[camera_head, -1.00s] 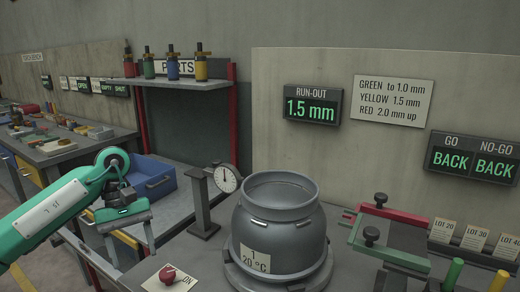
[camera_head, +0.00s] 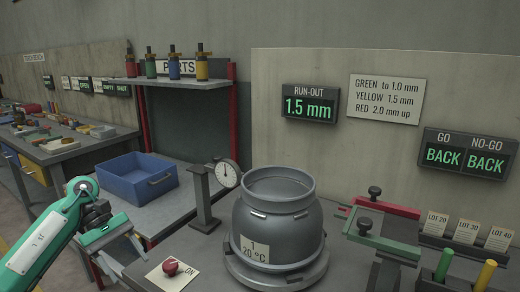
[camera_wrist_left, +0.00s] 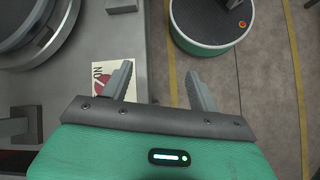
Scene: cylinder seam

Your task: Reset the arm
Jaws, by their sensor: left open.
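My left arm comes in from the left in the head view, and its left gripper (camera_head: 122,256) hangs low over the near left edge of the bench. The jaws are open and empty. The wrist view shows both fingers of the left gripper (camera_wrist_left: 160,80) spread apart, with nothing between them but bench edge and floor. The grey cylinder vessel (camera_head: 277,222), marked 1 and 20 °C, stands upright on its round base to the right, apart from the gripper. My right gripper is out of view.
A red button (camera_head: 170,266) on an ON card sits close to the right of the gripper. A dial gauge stand (camera_head: 204,200) stands behind it. A blue bin (camera_head: 138,180) rests on the side bench. A green and red fixture (camera_head: 385,240) is at right. The run-out display (camera_head: 310,105) reads 1.5 mm.

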